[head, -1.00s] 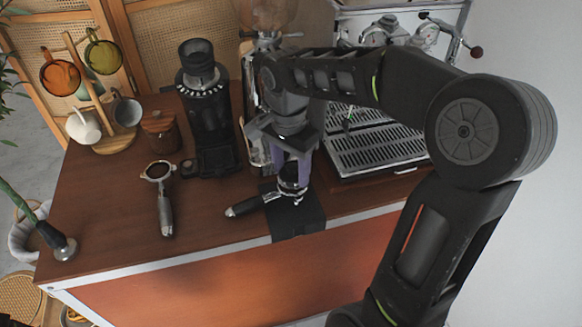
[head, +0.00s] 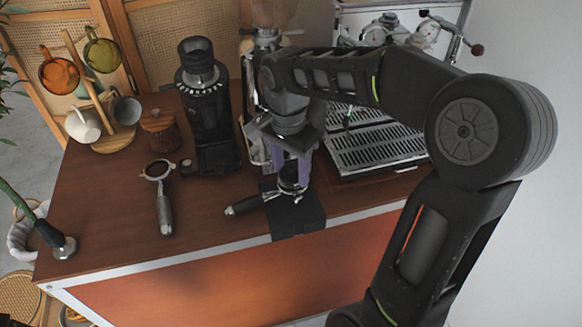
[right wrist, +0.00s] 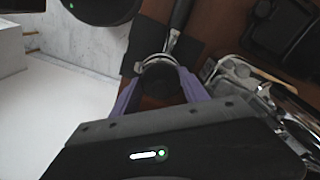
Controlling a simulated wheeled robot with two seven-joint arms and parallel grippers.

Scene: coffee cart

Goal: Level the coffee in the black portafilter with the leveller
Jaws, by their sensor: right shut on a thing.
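The portafilter (head: 246,206) with a black handle lies on the black mat (head: 300,222) near the counter's front edge, its handle pointing left. My right gripper (head: 291,165) is above its basket, pointing down. Its purple fingers are shut on the dark round leveller (head: 291,184), which sits at the basket top. In the right wrist view the leveller (right wrist: 158,82) is between the fingers, over the portafilter's metal rim (right wrist: 155,60). The coffee inside is hidden by the leveller, and I cannot tell if it is fully seated. My left gripper is not in view.
Another portafilter (head: 164,205) with dark coffee lies to the left. A black grinder (head: 207,115) stands behind it, and the espresso machine's drip tray (head: 375,140) is to the right. A tamper-like tool (head: 63,246) stands far left. Cups hang on a wooden rack (head: 113,138).

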